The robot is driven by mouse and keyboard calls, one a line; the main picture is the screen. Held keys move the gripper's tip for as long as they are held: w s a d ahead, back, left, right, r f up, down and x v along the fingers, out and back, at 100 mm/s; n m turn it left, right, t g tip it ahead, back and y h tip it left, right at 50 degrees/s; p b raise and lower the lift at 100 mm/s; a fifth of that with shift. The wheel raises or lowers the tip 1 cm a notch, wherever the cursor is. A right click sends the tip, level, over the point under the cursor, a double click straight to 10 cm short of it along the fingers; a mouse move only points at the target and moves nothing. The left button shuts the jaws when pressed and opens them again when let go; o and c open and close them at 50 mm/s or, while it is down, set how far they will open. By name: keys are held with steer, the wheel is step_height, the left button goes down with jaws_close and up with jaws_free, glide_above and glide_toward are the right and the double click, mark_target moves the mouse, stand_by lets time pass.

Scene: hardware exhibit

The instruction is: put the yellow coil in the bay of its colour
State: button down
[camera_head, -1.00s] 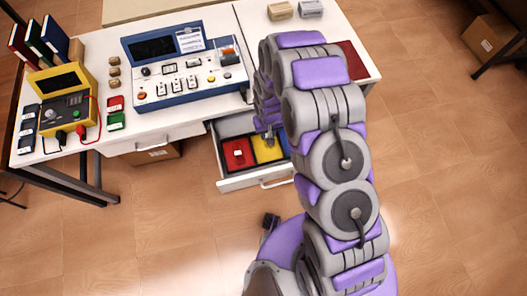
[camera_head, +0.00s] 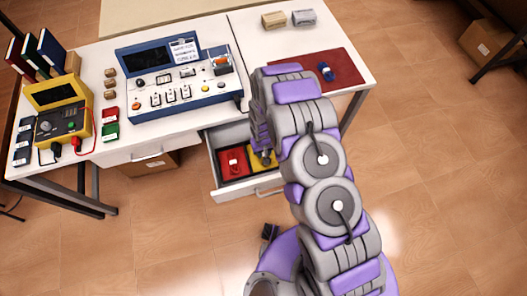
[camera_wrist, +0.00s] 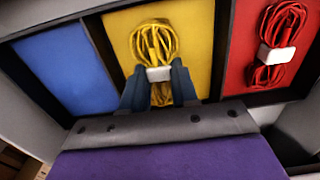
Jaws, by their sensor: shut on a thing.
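The yellow coil (camera_wrist: 152,42), with a white band around its middle, is over or in the yellow bay (camera_wrist: 196,40) in the wrist view. I cannot tell whether it touches the bay's floor. My gripper (camera_wrist: 159,80) is shut on the coil at its banded middle, one finger on each side. In the head view my gripper (camera_head: 263,157) is down at the yellow bay (camera_head: 257,168) of the open drawer, and the arm hides part of the drawer.
The red bay (camera_wrist: 238,50) holds a red coil (camera_wrist: 277,45); the blue bay (camera_wrist: 62,68) looks empty. A blue coil (camera_head: 325,71) lies on the dark red mat (camera_head: 341,63). The drawer's front wall (camera_head: 245,188) stands close to my gripper. A blue-framed console (camera_head: 180,75) stands on the desk.

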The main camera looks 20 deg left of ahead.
steer(key=shift+a+f, duration=0.3)
steer(key=c, duration=0.9)
jaws_free()
steer(key=shift+a+f, duration=0.1)
steer(key=shift+a, duration=0.35)
steer(key=shift+o, duration=0.2)
steer(key=shift+d+r, duration=0.25)
steer(key=shift+d, duration=0.3)
steer(key=shift+a+r, duration=0.1)
steer(key=shift+r, duration=0.35)
step_height(320, 180, up, 11)
steer(key=p, duration=0.1)
steer(key=shift+a+p, duration=0.2)
steer(key=shift+p, duration=0.2)
steer(key=shift+r, duration=0.1)
